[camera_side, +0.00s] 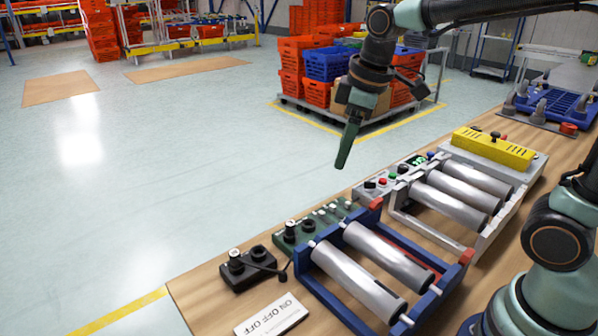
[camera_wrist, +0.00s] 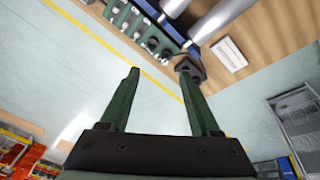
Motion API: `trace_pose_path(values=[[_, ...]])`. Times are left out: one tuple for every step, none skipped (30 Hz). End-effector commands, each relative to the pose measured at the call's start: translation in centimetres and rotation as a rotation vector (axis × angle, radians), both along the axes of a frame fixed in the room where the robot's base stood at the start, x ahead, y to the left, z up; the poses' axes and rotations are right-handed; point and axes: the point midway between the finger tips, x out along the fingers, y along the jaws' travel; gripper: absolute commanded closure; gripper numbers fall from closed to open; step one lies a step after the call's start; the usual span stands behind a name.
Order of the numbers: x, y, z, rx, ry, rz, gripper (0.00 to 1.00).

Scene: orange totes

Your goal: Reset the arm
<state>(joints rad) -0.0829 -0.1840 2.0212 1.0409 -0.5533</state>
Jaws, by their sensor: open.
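My gripper (camera_side: 346,146) hangs from my arm at the upper middle of the side view, pointing down, above the floor past the far edge of the wooden table (camera_side: 222,292). In the wrist view my gripper (camera_wrist: 158,75) shows two green fingers spread apart with nothing between them. It is open and empty, clear of the table and the devices on it. In the side view the fingers overlap, so the gap between them is hidden.
The table holds a blue-framed roller unit (camera_side: 325,284), a grey roller unit (camera_side: 400,212) with a yellow box (camera_side: 493,149), and a black switch box (camera_side: 247,270). Orange and blue totes (camera_side: 327,64) stand on a pallet behind my gripper.

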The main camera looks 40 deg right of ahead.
Motion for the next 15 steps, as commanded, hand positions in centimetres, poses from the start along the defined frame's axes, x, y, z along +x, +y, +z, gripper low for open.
trace_pose_path(values=[[-1.2,-0.5,0.4,0.020,-0.031,-0.070,0.37],[-1.9,-0.8,0.5,0.031,-0.046,-0.113,0.37],[-2.7,-1.1,0.6,0.049,-0.067,-0.170,0.37],[-3.3,-1.3,0.6,0.063,-0.083,-0.213,0.37],[-3.9,-1.6,0.6,0.077,-0.097,-0.254,0.37],[-4.7,-1.8,0.5,0.096,-0.116,-0.307,0.37],[-5.2,-2.0,0.4,0.110,-0.130,-0.345,0.37],[-5.7,-2.2,0.3,0.123,-0.142,-0.381,0.37],[-6.3,-2.4,0.1,0.141,-0.157,-0.427,0.37],[-6.7,-2.5,0.0,0.154,-0.169,-0.457,0.37],[-7.0,-2.6,-0.1,0.164,-0.178,-0.483,0.37],[-7.4,-2.8,-0.3,0.178,-0.189,-0.515,0.37],[-7.7,-2.8,-0.5,0.186,-0.195,-0.534,0.37],[-7.9,-2.9,-0.5,0.194,-0.201,-0.552,0.37],[-8.1,-3.0,-0.7,0.202,-0.207,-0.571,0.37]])
